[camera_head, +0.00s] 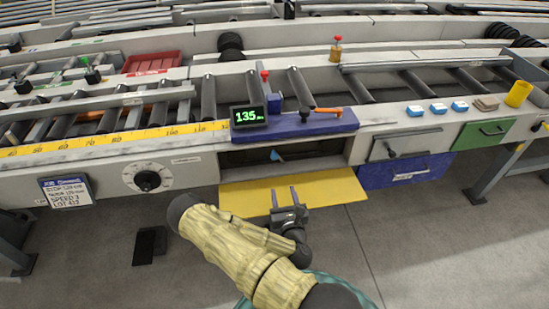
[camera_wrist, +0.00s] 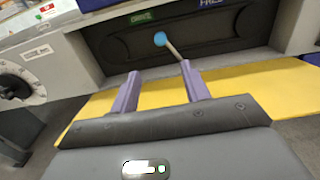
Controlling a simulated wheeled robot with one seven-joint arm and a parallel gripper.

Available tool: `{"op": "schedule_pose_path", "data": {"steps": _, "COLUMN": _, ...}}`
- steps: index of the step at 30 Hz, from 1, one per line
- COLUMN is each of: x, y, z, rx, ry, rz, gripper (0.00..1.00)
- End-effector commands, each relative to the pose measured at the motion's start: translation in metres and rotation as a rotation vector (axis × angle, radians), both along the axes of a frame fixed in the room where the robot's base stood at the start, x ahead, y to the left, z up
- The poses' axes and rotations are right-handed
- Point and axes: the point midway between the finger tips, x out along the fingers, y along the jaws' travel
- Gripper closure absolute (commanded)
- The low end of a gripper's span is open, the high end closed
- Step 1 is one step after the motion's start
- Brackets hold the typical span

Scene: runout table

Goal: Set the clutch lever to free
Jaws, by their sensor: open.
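The clutch lever (camera_wrist: 172,48) has a round light-blue knob and a thin pale stem. It sits in a dark recess (camera_wrist: 120,48) and leans left, towards the green DRIVE label (camera_wrist: 141,17). The blue FREE label (camera_wrist: 212,3) is at the upper right, partly cut off. In the head view the lever's blue knob (camera_head: 275,155) is small inside the recess. My gripper (camera_head: 284,194) is open and empty, in front of and below the knob, over the yellow flap. In the wrist view its two purple fingers (camera_wrist: 159,70) point at the lever, apart from it.
The yellow flap (camera_head: 240,196) hangs open below the recess. A blue ledge (camera_head: 315,126) with a display reading 135 (camera_head: 249,115) overhangs it.

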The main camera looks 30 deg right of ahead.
Motion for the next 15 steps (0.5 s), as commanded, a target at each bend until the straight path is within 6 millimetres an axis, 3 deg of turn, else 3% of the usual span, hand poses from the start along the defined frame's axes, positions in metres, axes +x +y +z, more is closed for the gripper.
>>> {"op": "schedule_pose_path", "data": {"steps": 8, "x": 0.01, "y": -0.003, "z": 0.0, "rx": 0.006, "ry": -0.003, "rz": -0.002, "gripper": 0.54}}
{"op": "schedule_pose_path", "data": {"steps": 15, "x": 0.045, "y": -0.013, "z": 0.001, "rx": 0.007, "ry": -0.005, "rz": -0.003, "gripper": 0.54}}
